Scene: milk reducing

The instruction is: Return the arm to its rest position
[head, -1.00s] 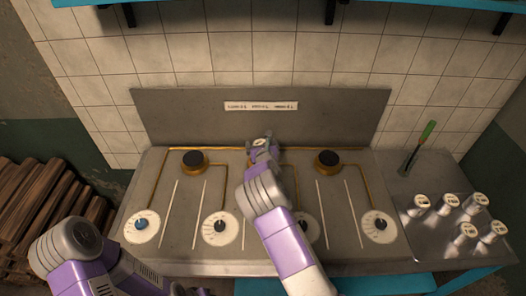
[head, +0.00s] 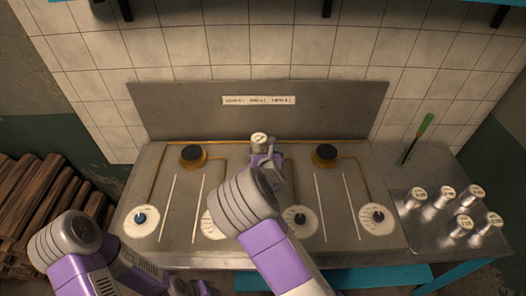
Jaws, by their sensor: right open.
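My right arm (head: 265,240) reaches up from the bottom centre over the metal stove top. Its gripper (head: 261,153) is open, close in front of a small metal container with a pale lid (head: 259,139) at the back middle of the stove. The arm partly hides the gripper, and I cannot tell whether the fingers touch the container. My left arm (head: 75,245) is folded at the lower left. Its gripper is not clearly in view.
Black burners (head: 194,156) and (head: 325,155) flank the container. White dials (head: 378,218) line the stove's front. Several metal containers (head: 464,225) stand on the right side table, with a green-handled tool (head: 422,130) behind them. Logs (head: 45,205) are stacked at the left.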

